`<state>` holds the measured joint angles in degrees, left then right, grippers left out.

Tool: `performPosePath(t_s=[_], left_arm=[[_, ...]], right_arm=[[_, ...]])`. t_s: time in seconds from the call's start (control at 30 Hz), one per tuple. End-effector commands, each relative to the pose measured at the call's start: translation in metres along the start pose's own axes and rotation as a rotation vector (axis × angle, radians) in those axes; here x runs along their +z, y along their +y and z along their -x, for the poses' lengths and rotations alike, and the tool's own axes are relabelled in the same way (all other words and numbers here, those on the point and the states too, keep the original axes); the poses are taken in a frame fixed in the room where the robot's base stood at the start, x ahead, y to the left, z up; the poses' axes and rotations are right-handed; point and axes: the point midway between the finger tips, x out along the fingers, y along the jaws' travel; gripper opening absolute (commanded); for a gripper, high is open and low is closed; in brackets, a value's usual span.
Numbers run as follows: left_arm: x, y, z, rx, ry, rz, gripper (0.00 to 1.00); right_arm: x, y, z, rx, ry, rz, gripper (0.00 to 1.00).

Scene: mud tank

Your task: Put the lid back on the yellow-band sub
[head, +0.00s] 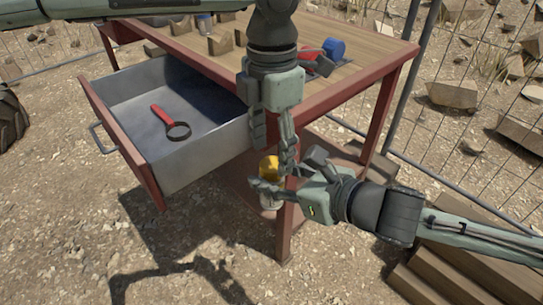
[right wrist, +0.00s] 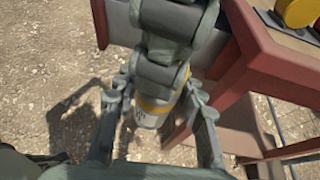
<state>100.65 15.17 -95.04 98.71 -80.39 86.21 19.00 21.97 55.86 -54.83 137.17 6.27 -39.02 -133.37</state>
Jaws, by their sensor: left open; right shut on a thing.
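The yellow-band sub (right wrist: 152,112) is a pale cylinder with a yellow band, roughly upright between the fingers of my right gripper (right wrist: 160,103), which is shut on it. In the head view, my right gripper (head: 272,189) holds the sub (head: 269,202) beside the table's front leg. A yellow part (head: 269,166) shows at its upper end; I cannot tell whether this is a lid. My left gripper (head: 273,148) points down just above it, fingers open. In the right wrist view, the left gripper hides the sub's top.
The open drawer (head: 203,137) holds a red-handled ring tool (head: 170,121). The table (head: 352,75) carries a blue cylinder (head: 333,48), a red object (head: 309,57) and small blocks. A table leg (head: 286,232) stands close to the sub. Wooden steps (head: 440,270) lie lower right; a wire fence stands behind.

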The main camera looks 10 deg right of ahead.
Motion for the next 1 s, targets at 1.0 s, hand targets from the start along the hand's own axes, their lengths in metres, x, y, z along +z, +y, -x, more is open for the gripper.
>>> performPosePath(t_s=[1.0], left_arm=[[0.000,0.001,0.029,0.001,0.000,0.002,0.81]], right_arm=[[0.002,0.000,0.000,0.001,-0.004,0.001,0.00]])
